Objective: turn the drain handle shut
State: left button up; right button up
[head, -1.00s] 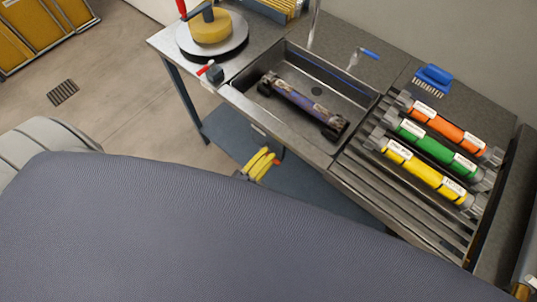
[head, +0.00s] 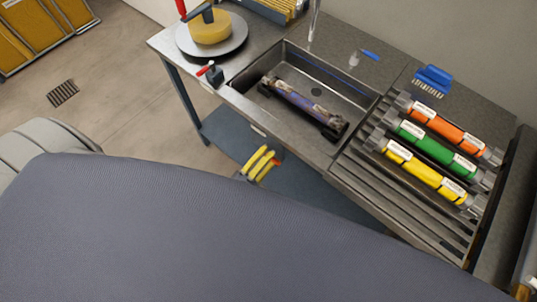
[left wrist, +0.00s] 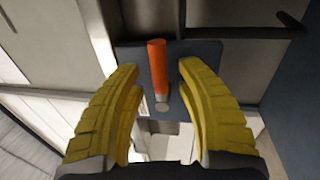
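An orange-red drain handle (left wrist: 157,68) shows in the left wrist view. It stands upright in the picture in front of a dark plate, with a grey round end at its bottom. My left gripper (left wrist: 156,80) has yellow fingers spread apart on either side of the handle, with gaps to both. In the head view my left gripper (head: 264,162) is below the front edge of the sink (head: 283,122), and its arm is hidden. The handle is mostly hidden there. My right gripper is not in view.
A bumper tool (head: 302,102) lies in the sink. Orange (head: 445,128), green (head: 440,150) and yellow (head: 425,176) tubes lie on the slatted rack at right. A blue brush (head: 433,78) lies behind. A lower shelf (head: 310,182) is under the bench.

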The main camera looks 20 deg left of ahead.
pick_arm(q)
jog(key=v, duration=1.2)
jog(key=shift+d, duration=0.1)
dwell(0.4)
